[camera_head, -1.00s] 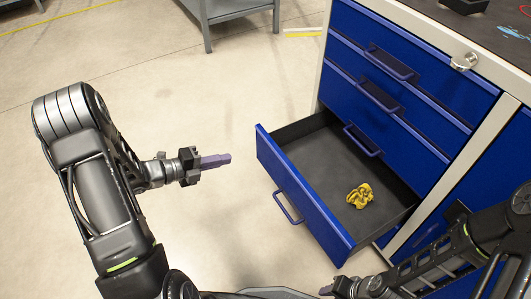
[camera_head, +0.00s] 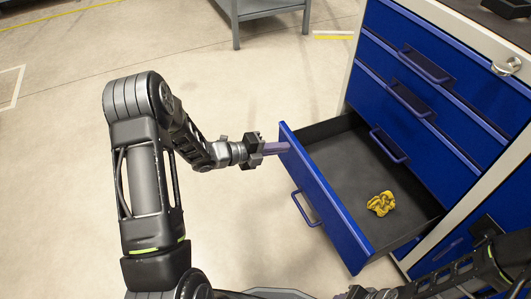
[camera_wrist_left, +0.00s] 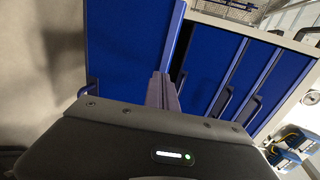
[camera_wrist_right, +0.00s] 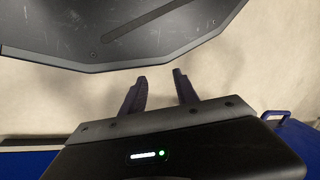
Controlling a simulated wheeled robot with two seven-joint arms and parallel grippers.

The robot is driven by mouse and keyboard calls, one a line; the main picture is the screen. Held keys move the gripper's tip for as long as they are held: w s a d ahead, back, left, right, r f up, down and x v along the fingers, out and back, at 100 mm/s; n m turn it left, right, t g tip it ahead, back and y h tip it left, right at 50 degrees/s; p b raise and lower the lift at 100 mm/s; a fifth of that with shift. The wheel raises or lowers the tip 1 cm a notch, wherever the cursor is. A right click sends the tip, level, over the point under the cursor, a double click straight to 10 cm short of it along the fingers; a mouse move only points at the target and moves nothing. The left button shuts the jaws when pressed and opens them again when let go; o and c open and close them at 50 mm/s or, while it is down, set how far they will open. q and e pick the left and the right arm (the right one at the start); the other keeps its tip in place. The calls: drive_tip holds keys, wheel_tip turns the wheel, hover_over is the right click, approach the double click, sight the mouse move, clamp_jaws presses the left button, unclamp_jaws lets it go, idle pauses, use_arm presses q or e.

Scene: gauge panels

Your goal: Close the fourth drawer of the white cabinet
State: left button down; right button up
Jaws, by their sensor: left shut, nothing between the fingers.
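The cabinet has blue drawer fronts in a white frame (camera_head: 352,75). Its fourth drawer from the top (camera_head: 325,205) is pulled well out, with a bar handle (camera_head: 305,207) on its front. A coiled yellow item (camera_head: 381,204) lies inside. My left gripper (camera_head: 283,148) is shut and empty, its tips at the far left end of the drawer front; I cannot tell whether they touch. In the left wrist view, its fingers (camera_wrist_left: 161,92) point toward blue fronts. My right gripper (camera_wrist_right: 160,88) is open and empty in the right wrist view; it is low at the head view's bottom edge.
The three drawers above (camera_head: 425,85) are shut, with handles sticking out. A grey metal table (camera_head: 262,10) stands at the back. The floor (camera_head: 60,170) to the left is clear.

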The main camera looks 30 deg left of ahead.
use_arm(q)
drive_tip(key=shift+w+d, duration=0.45)
drive_tip(key=shift+w, duration=0.15)
use_arm(e)
drive_tip(key=shift+f, duration=0.15)
use_arm(q)
drive_tip(key=shift+w+d, duration=0.1)
